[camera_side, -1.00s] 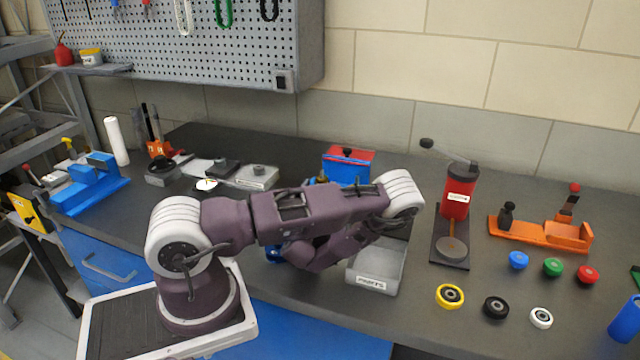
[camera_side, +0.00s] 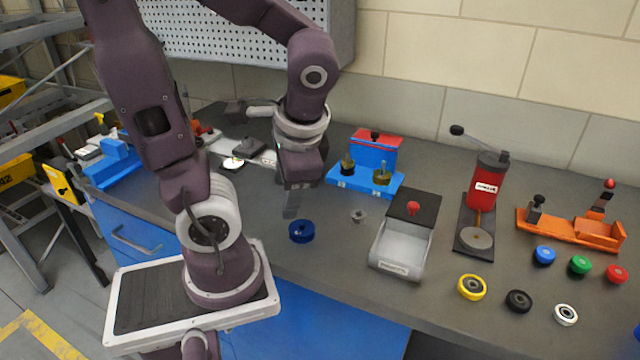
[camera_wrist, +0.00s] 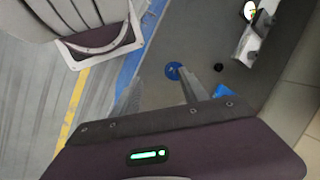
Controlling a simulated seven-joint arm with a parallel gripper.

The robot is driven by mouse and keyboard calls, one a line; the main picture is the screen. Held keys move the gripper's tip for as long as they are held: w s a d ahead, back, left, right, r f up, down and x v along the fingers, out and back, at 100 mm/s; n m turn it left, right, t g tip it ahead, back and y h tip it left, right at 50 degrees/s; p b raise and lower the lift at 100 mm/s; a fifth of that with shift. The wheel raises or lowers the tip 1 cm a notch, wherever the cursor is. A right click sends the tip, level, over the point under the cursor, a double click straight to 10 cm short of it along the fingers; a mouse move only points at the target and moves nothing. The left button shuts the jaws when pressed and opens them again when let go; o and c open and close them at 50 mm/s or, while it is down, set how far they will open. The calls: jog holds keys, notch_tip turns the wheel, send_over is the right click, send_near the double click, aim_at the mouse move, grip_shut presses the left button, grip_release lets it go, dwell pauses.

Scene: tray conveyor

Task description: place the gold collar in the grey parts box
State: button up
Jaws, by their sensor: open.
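The gold collar (camera_side: 381,177) appears as a small olive-gold ring on the right side of the blue stand (camera_side: 340,181). The grey parts box (camera_side: 400,266) is an open tray with a label on its front, to the right of the blue ring; its visible floor is empty. My gripper (camera_side: 291,208) points down over the bench, left of the blue stand and apart from the collar. Its fingers (camera_wrist: 160,92) are open with nothing between them in the wrist view. The collar cannot be made out in the wrist view.
A blue ring (camera_side: 301,231) lies near my gripper, and a small metal part (camera_side: 358,215) lies to its right. A red press (camera_side: 483,190), an orange fixture (camera_side: 570,230) and several coloured rings occupy the right.

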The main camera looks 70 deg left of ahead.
jog(key=shift+o, duration=0.5)
jog(key=w+d+r+t+h, duration=0.2)
jog(key=d+r+t+h, duration=0.2)
jog(key=d, duration=0.5)
notch_tip(320, 180, up, 2)
jog(key=t, duration=0.2)
jog(key=shift+w+d+r+n+t, duration=0.15)
jog(key=shift+d+r+n+t, duration=0.15)
jog(key=shift+d, duration=0.1)
